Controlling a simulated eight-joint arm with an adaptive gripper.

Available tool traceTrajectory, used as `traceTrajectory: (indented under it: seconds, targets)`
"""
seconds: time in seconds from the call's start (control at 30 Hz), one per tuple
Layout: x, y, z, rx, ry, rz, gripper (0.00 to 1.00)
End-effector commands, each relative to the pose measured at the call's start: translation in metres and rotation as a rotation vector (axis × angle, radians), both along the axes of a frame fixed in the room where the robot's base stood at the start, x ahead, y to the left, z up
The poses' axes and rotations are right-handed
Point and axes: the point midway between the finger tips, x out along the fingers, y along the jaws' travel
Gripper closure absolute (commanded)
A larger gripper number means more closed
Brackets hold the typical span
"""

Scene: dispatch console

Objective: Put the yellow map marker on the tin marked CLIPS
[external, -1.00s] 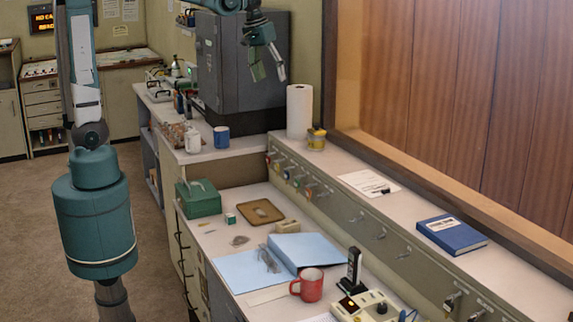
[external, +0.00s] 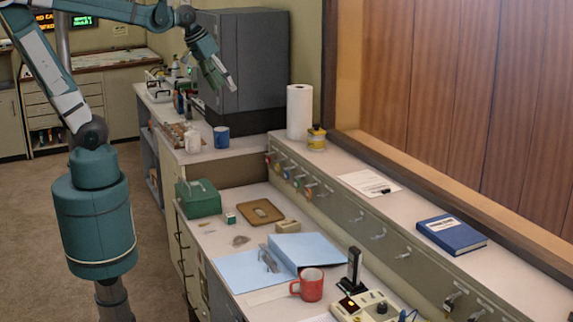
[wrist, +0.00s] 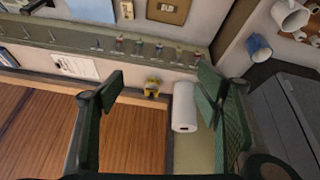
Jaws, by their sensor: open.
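My gripper (external: 218,78) is open and empty, held high in front of the grey cabinet. In the wrist view its two fingers (wrist: 160,86) are spread wide, with nothing between them up close. A small yellow object with a dark top (external: 317,138) stands on the raised ledge beside the paper roll. It also shows in the wrist view (wrist: 152,87), well beyond the fingers. I cannot tell whether it is the map marker or a tin. A small green and white box (external: 231,218) sits on the lower desk. No CLIPS label is readable.
A paper towel roll (external: 299,112) stands on the ledge near the grey cabinet (external: 245,60). The desk holds a green box (external: 198,198), brown tray (external: 247,213), blue binder (external: 300,250) and red mug (external: 310,285). A blue book (external: 452,234) lies on the ledge.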

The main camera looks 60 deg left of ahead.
Motion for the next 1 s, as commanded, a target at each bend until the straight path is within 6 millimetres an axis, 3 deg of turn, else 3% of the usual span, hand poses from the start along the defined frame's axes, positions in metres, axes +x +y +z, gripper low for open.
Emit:
traceTrajectory:
  seconds: [0.2, 0.5, 0.7, 1.0]
  targets:
    - [-0.04, 0.0, -0.018, 0.027, -0.046, -0.05, 0.36]
    - [-0.084, -0.001, -0.045, 0.066, -0.108, -0.112, 0.36]
    - [-0.099, -0.001, -0.057, 0.083, -0.134, -0.137, 0.36]
    - [-0.103, -0.001, -0.06, 0.089, -0.141, -0.145, 0.36]
